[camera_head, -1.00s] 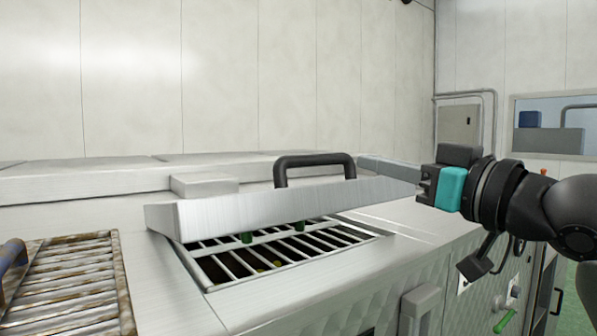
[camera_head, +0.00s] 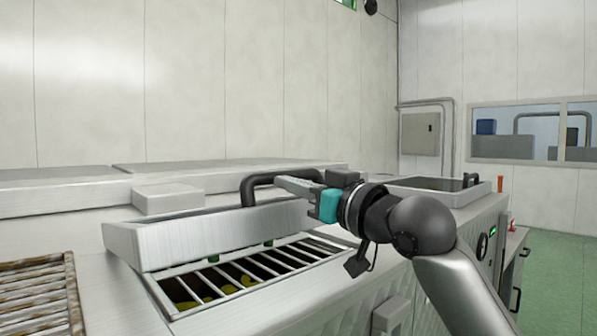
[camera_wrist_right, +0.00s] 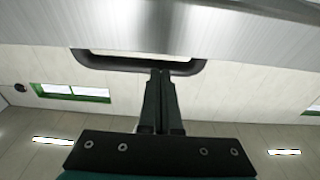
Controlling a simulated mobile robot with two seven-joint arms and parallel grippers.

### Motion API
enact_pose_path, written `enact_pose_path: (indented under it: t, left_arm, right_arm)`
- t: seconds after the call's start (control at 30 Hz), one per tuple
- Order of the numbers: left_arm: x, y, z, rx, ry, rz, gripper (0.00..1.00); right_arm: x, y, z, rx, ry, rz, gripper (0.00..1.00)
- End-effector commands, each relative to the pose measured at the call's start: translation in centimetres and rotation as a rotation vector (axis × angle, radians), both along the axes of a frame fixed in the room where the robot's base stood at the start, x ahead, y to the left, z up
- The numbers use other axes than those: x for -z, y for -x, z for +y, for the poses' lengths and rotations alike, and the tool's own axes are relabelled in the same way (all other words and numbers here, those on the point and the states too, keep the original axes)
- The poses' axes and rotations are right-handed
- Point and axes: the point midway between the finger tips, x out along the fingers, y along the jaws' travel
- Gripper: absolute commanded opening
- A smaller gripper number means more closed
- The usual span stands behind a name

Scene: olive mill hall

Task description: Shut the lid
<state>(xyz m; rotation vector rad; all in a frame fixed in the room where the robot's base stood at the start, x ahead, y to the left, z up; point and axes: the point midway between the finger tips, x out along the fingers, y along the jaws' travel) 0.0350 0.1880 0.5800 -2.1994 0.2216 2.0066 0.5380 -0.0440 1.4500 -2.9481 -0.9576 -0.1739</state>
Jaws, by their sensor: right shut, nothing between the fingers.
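The metal lid (camera_head: 195,236) stands partly raised and tilted over a barred opening (camera_head: 245,279) in the machine's top. Its dark handle (camera_head: 262,178) is on the lid's upper side and also shows in the right wrist view (camera_wrist_right: 95,62). My right gripper (camera_head: 285,184) is at the lid's top, beside the right part of the handle. Its fingers are together with nothing between them. In the right wrist view the fingertips (camera_wrist_right: 160,72) overlap the handle's bar; I cannot tell if they touch it. My left gripper is not in view.
A rusty roller rack (camera_head: 40,285) lies at the left. Yellow and green bits (camera_head: 190,304) lie below the bars. Another open-topped bin (camera_head: 440,186) is behind my right arm. Green floor (camera_head: 550,240) is free at the right.

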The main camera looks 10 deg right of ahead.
Motion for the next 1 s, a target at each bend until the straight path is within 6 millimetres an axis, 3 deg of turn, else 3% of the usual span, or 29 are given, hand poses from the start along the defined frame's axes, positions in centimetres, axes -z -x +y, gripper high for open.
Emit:
enact_pose_path:
  t: [0.2,0.63,1.0]
  left_arm:
    - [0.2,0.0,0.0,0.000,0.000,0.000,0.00]
    - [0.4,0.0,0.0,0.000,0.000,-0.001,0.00]
    - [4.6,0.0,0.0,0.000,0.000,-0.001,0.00]
  right_arm:
    - [1.4,0.3,-0.2,0.001,0.000,0.000,0.00]
    - [1.7,0.4,-0.3,0.001,-0.002,-0.005,0.00]
    - [5.9,1.0,-0.7,0.000,-0.052,-0.070,0.00]
